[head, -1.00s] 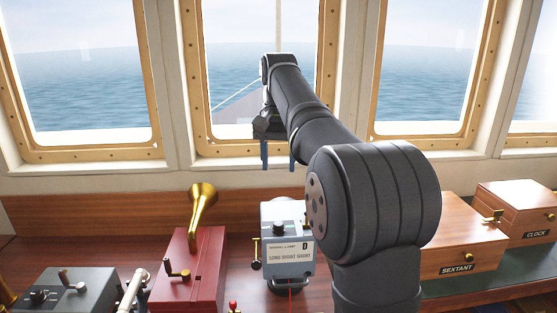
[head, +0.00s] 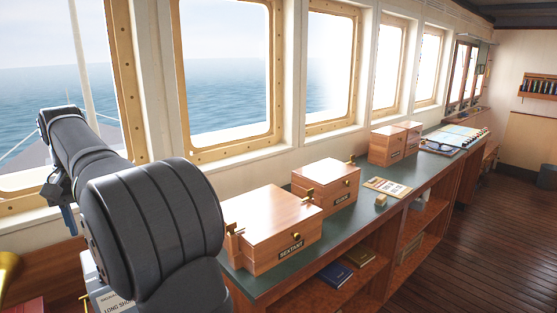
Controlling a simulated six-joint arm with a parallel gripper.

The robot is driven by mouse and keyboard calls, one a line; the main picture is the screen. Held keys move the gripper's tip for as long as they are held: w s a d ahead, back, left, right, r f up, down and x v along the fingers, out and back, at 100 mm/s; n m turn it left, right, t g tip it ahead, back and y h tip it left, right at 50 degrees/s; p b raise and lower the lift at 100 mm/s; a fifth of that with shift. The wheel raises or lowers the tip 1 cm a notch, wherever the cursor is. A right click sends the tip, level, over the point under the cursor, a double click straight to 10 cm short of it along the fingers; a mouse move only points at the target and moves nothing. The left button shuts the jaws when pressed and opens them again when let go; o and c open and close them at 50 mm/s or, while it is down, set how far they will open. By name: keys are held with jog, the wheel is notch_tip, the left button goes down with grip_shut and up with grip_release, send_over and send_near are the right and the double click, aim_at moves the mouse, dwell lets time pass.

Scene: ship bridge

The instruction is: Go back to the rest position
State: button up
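My arm stretches forward over the console at the left of the head view. My gripper (head: 66,215) hangs from its far end at the left edge, fingers pointing down, near the window wall. Its fingers look apart, with nothing between them; they are small and seen at a slant. The grey signal lamp box (head: 108,298) is below, mostly hidden by my arm and cut off by the lower edge.
A green-topped counter (head: 345,222) runs along the windows to the right. On it are the sextant box (head: 270,225), the clock box (head: 325,180), further wooden boxes (head: 388,146), a card (head: 387,187) and an open chart book (head: 455,136). The wooden floor (head: 470,240) at right is clear.

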notch_tip(320, 180, down, 13)
jog(key=shift+r, duration=0.15)
dwell(0.4)
notch_tip(320, 180, up, 18)
jog(key=f, duration=0.1)
notch_tip(320, 180, down, 16)
jog(key=shift+f, duration=0.55)
jog(key=n, duration=0.5)
jog(key=shift+n, duration=0.4)
jog(key=n, duration=0.6)
jog(key=shift+r, duration=1.1)
